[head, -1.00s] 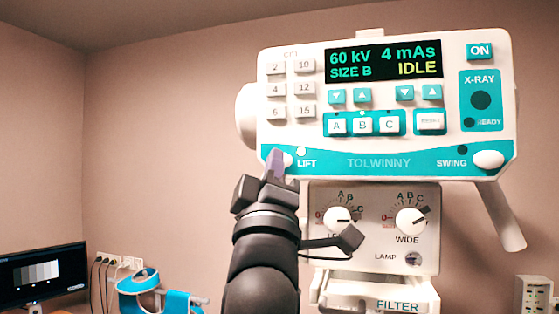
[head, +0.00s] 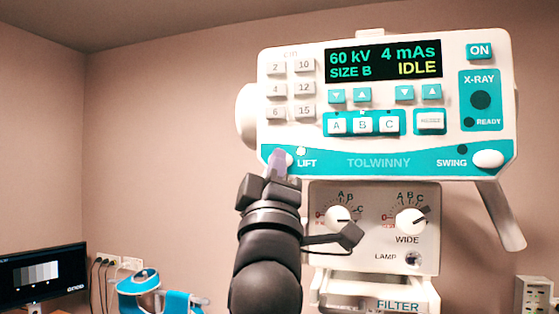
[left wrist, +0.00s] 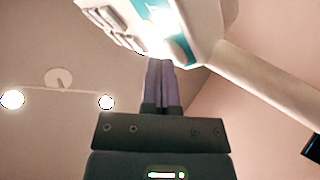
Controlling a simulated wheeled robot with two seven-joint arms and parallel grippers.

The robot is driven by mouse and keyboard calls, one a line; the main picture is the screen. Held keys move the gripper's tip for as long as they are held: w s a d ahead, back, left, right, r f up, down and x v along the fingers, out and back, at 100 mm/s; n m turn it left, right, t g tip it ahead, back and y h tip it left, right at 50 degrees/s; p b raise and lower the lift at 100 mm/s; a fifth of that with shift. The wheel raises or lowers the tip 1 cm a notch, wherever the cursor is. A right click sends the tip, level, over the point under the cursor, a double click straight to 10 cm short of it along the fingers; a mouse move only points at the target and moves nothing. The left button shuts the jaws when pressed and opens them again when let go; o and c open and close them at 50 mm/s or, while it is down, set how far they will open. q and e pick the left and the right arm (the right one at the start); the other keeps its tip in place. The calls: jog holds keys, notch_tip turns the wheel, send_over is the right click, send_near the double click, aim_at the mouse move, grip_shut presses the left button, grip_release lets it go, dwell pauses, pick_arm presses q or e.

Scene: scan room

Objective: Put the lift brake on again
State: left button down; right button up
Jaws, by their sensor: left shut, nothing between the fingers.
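The white and teal control head (head: 380,162) carries a LIFT button (head: 289,160) at its lower left, a white oval partly hidden by my fingers. A small lamp (head: 301,151) above it looks bright white. The SWING button (head: 488,159) is at the lower right, and the lamp (head: 462,150) beside it is dark. My left gripper (head: 277,158) is shut and empty, with its purple fingertips in front of or against the LIFT button; contact cannot be told. In the left wrist view the shut fingers (left wrist: 161,75) point up at the glare-lit panel edge. My right gripper is not in view.
The display (head: 383,60) reads 60 kV, 4 mAs, SIZE B, IDLE. Below the head is a box with two dials (head: 374,240). A handle bar (head: 502,215) slopes down at the right. A monitor (head: 42,275) stands at the lower left.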

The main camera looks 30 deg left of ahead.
pick_arm(q)
jog(key=shift+w, duration=0.2)
dwell(0.5)
jog(key=shift+s+d, duration=0.15)
jog(key=shift+s, duration=0.65)
jog(key=s, duration=0.2)
jog(key=s+d, duration=0.1)
jog(key=s, duration=0.1)
jog(key=shift+s+d, duration=0.1)
jog(key=shift+s, duration=0.3)
